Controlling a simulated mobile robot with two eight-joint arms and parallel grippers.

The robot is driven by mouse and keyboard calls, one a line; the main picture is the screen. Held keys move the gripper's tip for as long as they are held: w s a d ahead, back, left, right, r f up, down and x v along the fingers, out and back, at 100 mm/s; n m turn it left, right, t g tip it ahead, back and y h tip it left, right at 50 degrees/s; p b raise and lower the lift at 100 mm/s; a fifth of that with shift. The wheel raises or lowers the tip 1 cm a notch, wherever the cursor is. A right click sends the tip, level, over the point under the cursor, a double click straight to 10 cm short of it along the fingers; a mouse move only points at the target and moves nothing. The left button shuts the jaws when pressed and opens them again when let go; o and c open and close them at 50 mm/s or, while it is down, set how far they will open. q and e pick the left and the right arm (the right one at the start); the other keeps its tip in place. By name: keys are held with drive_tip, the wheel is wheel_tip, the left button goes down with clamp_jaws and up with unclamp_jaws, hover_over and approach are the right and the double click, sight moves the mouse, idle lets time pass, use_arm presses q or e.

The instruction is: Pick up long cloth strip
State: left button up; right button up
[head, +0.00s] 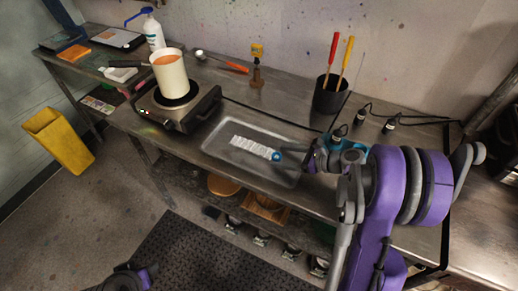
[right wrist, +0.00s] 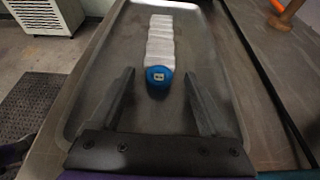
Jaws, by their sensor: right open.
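The long cloth strip (head: 250,147) is white, with crosswise folds or segments, and lies flat in a shallow metal tray (head: 222,156). A round blue piece (head: 276,156) sits at its right end. In the right wrist view the strip (right wrist: 160,38) runs away from me, with the blue piece (right wrist: 159,77) at its near end. My right gripper (head: 305,162) is over the right end of the tray. In the right wrist view its open fingers (right wrist: 160,82) stand on either side of the blue end, with nothing held. My left gripper's fingers do not show.
A hot plate (head: 179,108) with a cream pot (head: 170,75) stands left of the tray. A black cup (head: 331,95) with red and yellow handles is behind it. A stamp-like wooden piece (head: 257,77) and black cables lie at the back.

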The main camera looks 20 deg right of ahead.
clamp_jaws()
idle(0.4)
